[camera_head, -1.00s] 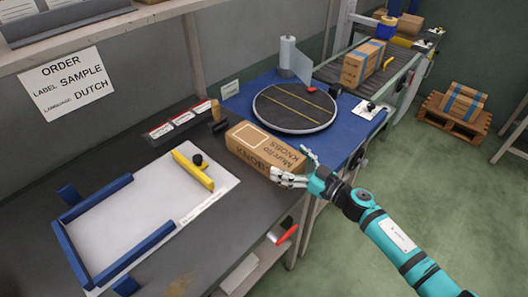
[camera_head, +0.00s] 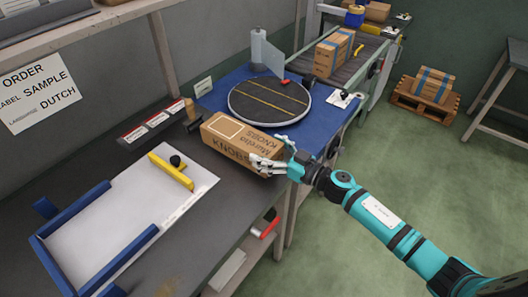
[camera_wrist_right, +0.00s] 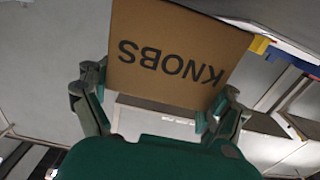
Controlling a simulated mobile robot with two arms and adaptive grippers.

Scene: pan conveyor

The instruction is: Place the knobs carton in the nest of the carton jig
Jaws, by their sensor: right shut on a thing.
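The knobs carton (camera_head: 232,140) is a brown box with "Murello KNOBS" printed on it, at the table edge between the jig and the round turntable. My right gripper (camera_head: 268,163) is shut on its near end; in the right wrist view the carton (camera_wrist_right: 175,55) sits between the two fingers (camera_wrist_right: 155,105). I cannot tell whether the carton rests on the table or is slightly raised. The carton jig (camera_head: 130,225) is a white plate with blue side rails and a yellow clamp bar (camera_head: 172,170) with a black knob, at the left. Its nest is empty. My left gripper is not in view.
The black round turntable (camera_head: 270,101) stands on a blue mat behind the carton. Red-and-white label holders (camera_head: 152,122) line the back of the dark table (camera_head: 205,240). A conveyor (camera_head: 360,65) carries another carton (camera_head: 331,54). A pallet (camera_head: 425,100) with a carton stands on the floor.

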